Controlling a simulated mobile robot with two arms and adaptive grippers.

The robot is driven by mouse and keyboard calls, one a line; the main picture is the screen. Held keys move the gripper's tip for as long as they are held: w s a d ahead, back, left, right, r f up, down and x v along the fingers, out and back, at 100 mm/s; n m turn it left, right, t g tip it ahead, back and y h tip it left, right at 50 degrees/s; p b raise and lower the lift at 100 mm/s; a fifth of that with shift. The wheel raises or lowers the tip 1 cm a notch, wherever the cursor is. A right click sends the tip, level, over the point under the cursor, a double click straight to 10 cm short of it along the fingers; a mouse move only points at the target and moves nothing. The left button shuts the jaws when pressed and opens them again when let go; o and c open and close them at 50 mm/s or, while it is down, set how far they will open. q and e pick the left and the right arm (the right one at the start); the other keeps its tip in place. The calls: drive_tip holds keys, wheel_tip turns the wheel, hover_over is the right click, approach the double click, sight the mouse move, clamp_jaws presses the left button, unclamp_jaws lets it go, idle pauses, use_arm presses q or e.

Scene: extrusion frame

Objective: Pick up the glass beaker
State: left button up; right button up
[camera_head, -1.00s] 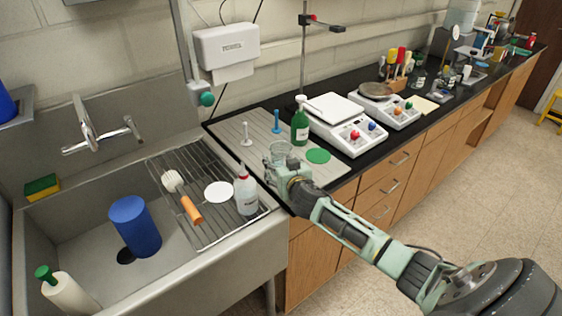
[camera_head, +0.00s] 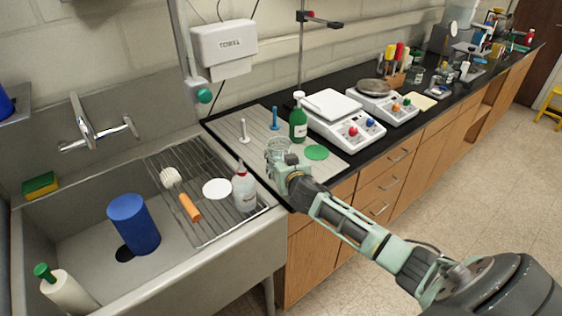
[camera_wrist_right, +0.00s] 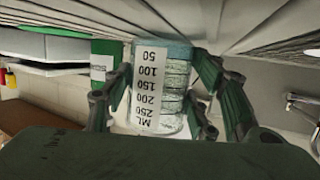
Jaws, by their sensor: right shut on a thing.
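The glass beaker (camera_head: 277,147) is at the front of the grey ribbed board on the counter, at the tip of my right arm. In the right wrist view the beaker (camera_wrist_right: 160,85) fills the middle, with a white label of printed volume marks that reads upside down. My right gripper (camera_head: 283,160) is shut on the beaker, with a green finger on each side of it in the wrist view. Whether the beaker's base touches the board is hard to tell. My left gripper is not in view.
A green bottle (camera_head: 298,122), a green disc (camera_head: 316,152) and white and blue pegs (camera_head: 275,119) stand or lie near the beaker. A hotplate stirrer (camera_head: 341,135) is to the right. The sink rack with a white bottle (camera_head: 244,188) is to the left.

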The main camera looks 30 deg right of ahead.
sight(283, 152)
drive_tip(key=shift+r+b, duration=0.3)
drive_tip(key=shift+r, duration=1.25)
drive_tip(key=shift+s+d+r, duration=0.1)
drive_tip(key=shift+s+r, duration=0.05)
drive_tip(key=shift+r, duration=0.2)
drive_tip(key=s+d+r+b, duration=0.2)
drive_tip(key=s+d+r, duration=0.2)
drive_tip(key=s, duration=0.6)
drive_tip(key=shift+s+r, duration=0.25)
drive_tip(key=shift+r, duration=1.1)
